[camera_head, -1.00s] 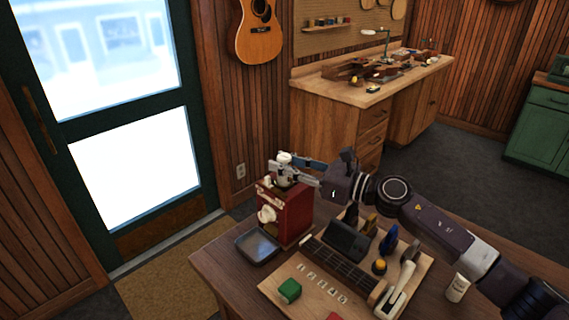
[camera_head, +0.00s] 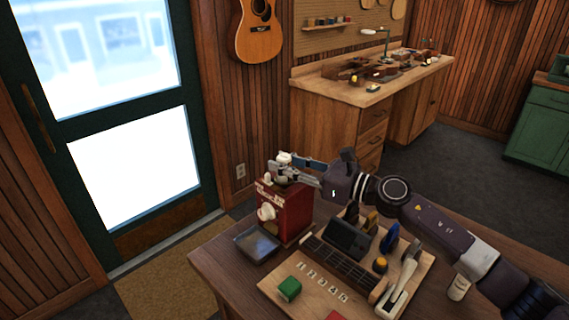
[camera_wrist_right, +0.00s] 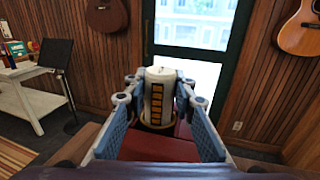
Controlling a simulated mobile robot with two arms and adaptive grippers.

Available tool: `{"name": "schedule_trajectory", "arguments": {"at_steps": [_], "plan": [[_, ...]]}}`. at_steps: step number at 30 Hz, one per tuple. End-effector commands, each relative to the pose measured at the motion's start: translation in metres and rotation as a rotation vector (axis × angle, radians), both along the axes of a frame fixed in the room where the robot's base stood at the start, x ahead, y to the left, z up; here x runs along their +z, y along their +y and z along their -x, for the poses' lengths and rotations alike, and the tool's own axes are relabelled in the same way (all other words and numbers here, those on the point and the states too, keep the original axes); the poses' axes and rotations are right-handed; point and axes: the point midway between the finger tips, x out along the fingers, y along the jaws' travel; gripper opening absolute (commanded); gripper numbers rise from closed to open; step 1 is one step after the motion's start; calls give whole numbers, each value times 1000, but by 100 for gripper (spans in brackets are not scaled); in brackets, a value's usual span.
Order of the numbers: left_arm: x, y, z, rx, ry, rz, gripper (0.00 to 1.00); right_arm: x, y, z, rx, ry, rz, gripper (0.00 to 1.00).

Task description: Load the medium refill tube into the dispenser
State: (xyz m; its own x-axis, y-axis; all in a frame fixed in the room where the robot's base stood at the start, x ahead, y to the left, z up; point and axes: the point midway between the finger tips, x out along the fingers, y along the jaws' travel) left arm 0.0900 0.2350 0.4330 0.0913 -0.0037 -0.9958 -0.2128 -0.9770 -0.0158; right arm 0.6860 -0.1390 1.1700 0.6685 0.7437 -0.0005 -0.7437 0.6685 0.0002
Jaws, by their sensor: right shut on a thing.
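The white refill tube (camera_wrist_right: 158,98) has a dark strip of yellow-orange blocks down its side. It stands roughly upright between the fingers of my right gripper (camera_wrist_right: 157,92), which is shut on it. The red dispenser (camera_head: 285,212) stands at the table's back left, with a white round knob on its front. In the right wrist view, the tube's lower end is at a ring on top of the dispenser (camera_wrist_right: 150,148). I cannot tell how far it sits inside. In the head view, the right gripper (camera_head: 284,168) is over the dispenser. My left gripper is out of view.
A dark tray (camera_head: 256,245) sits in front of the dispenser. A wooden board (camera_head: 330,304) holds a fretboard (camera_head: 340,262), a green block (camera_head: 289,289) and several tools. A small white bottle (camera_head: 458,288) stands at the right, near my right arm.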

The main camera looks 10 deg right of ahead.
Motion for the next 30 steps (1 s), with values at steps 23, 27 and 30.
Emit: {"name": "schedule_trajectory", "arguments": {"at_steps": [23,27,30], "plan": [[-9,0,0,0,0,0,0,-9,-2,1,0,1,1,31],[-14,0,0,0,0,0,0,-10,-10,8,-2,2,1,31],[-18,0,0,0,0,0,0,-10,-16,13,-1,1,2,31]]}}
